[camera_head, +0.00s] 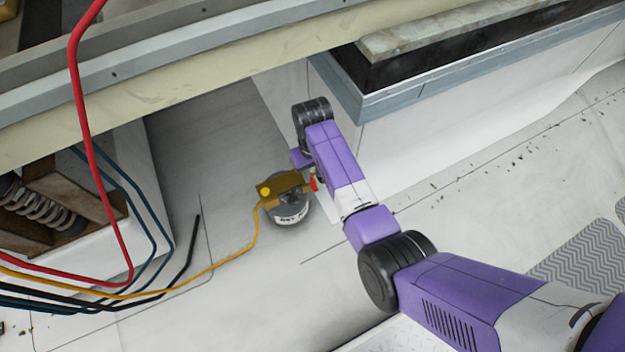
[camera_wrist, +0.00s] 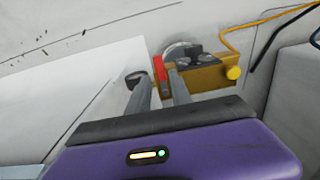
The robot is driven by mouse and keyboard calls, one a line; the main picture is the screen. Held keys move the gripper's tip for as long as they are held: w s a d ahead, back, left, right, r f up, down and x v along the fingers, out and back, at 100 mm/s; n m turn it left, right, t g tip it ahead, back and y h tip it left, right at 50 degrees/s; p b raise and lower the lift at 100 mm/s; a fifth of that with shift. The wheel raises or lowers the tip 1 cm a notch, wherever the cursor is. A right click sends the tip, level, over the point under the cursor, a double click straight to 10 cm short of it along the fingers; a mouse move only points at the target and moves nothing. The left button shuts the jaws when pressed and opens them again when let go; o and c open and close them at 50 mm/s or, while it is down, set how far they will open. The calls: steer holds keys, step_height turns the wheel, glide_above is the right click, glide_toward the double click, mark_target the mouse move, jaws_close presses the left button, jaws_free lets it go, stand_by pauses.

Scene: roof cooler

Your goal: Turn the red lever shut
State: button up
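The red lever (camera_head: 313,184) sits on the right side of a brass-coloured valve block (camera_head: 270,193), which is on top of a grey round canister (camera_head: 291,209) with a white lettered band. In the wrist view the red lever (camera_wrist: 160,70) stands out from the block (camera_wrist: 210,78). My gripper (camera_wrist: 157,84) is open, with one finger on each side of the lever in the picture. The lever looks close to the right finger, with a gap to the left one. Whether either finger touches it I cannot tell. In the head view my wrist hides most of the fingers.
A yellow hose (camera_head: 235,262) runs from the block to the left. A red hose (camera_head: 84,125) and dark hoses cross the left side. A grey-framed box (camera_head: 400,100) stands close behind my wrist. Pale floor (camera_head: 270,300) is clear in front of the canister.

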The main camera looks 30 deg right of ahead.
mark_target(313, 184)
step_height(313, 184, down, 5)
steer(key=shift+f+b, duration=0.15)
steer(key=shift+b, duration=0.8)
jaws_close()
stand_by(0.7)
